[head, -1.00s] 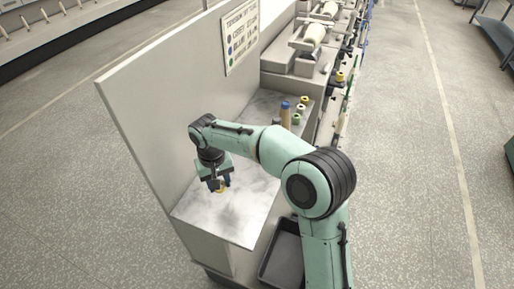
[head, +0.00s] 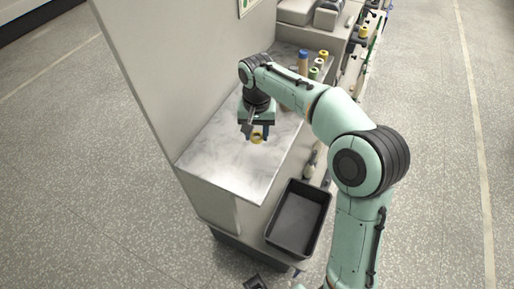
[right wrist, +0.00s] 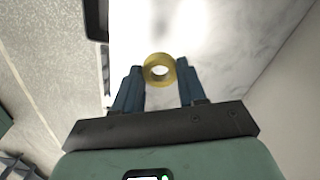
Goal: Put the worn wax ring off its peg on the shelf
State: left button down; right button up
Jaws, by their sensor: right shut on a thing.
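The wax ring (head: 258,139) is a small yellow ring at the fingertips of my right gripper (head: 255,132). In the right wrist view the ring (right wrist: 148,72) shows its open hole, and the two blue fingers of the right gripper (right wrist: 157,84) stand on either side of it. The right gripper is shut on the ring, over the pale marbled shelf top (head: 225,165). I cannot tell whether the ring touches the surface. No peg can be made out.
A grey panel (head: 185,70) rises along the shelf's left side. A blue-topped bobbin (head: 303,62) and several yellow and green ones stand at the shelf's far end. A black tray (head: 273,246) sits lower, at the right. The shelf's near part is bare.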

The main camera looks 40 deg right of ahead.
aim_at(257, 154)
notch_tip(257, 154, down, 8)
jog(key=shift+r+b, duration=0.25)
jog(key=shift+b, duration=0.25)
jog(key=shift+f, duration=0.1)
jog(key=o, duration=1)
notch_tip(257, 154, up, 12)
jog(key=p, duration=0.2)
